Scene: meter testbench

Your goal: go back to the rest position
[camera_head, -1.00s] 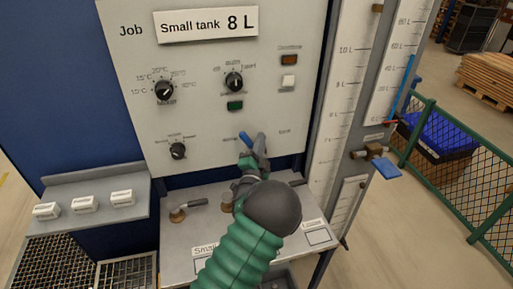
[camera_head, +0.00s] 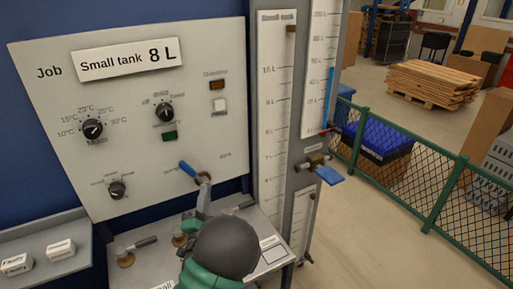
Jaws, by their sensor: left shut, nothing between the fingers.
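My left gripper (camera_head: 205,201) comes up from the bottom of the head view, behind the dark round wrist joint and green sleeve of my left arm. It is shut with nothing in it, and its tips are just below the hub of a blue-handled lever (camera_head: 188,169) on the lower part of the white panel (camera_head: 125,135). The lever's handle points up and left. I cannot tell whether the tips touch the hub. The wrist hides part of the grey shelf below. My right gripper is not in view.
The panel has several black knobs and a "Small tank 8 L" sign (camera_head: 128,62). Small valves (camera_head: 126,257) stand on the grey shelf. White labelled blocks (camera_head: 61,249) sit at lower left. Tall gauges (camera_head: 276,120) and a blue-handled tap (camera_head: 328,175) are right. A green fence (camera_head: 435,195) stands beyond open floor.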

